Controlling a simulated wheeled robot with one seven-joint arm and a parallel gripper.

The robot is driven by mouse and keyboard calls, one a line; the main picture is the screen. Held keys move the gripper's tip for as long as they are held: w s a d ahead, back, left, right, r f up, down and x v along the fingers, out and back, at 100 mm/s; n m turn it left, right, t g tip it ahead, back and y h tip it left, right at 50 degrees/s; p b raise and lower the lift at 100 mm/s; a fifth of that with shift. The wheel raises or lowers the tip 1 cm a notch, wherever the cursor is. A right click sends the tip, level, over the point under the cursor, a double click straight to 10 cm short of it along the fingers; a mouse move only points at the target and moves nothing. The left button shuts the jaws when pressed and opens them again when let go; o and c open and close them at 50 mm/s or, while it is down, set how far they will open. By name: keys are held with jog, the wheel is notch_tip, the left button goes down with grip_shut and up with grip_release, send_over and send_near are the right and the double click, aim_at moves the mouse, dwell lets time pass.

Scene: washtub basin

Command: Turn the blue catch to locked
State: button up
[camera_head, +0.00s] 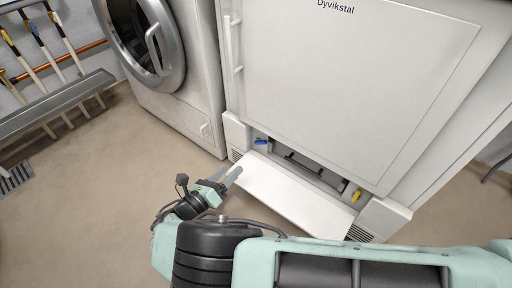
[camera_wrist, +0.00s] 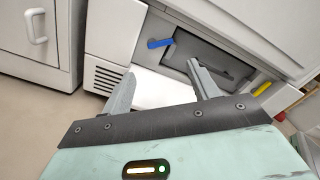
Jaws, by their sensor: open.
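The blue catch (camera_head: 261,141) is a small lever at the left end of the low opening in the white machine's base. In the wrist view the blue catch (camera_wrist: 160,43) lies roughly level, pointing left, beyond and between my fingertips. My gripper (camera_head: 230,175) is open and empty, in front of the lowered white flap and short of the catch. In the wrist view my gripper (camera_wrist: 160,75) has its two grey fingers spread apart, not touching the catch. A yellow catch (camera_head: 356,195) sits at the opening's right end; it also shows in the wrist view (camera_wrist: 262,88).
The white flap (camera_head: 285,190) hangs open in front of the recess, which holds a dark-framed panel (camera_head: 305,165). A washing machine (camera_head: 180,90) stands to the left. A grey trough (camera_head: 55,105) with brushes is at far left.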

aim_at(259, 143)
jog(key=b+x, duration=0.4)
jog(key=x, duration=0.7)
jog(key=shift+w+d+f, duration=0.15)
jog(key=shift+d, duration=0.05)
jog(key=shift+x, duration=0.75)
jog(key=c, duration=0.7)
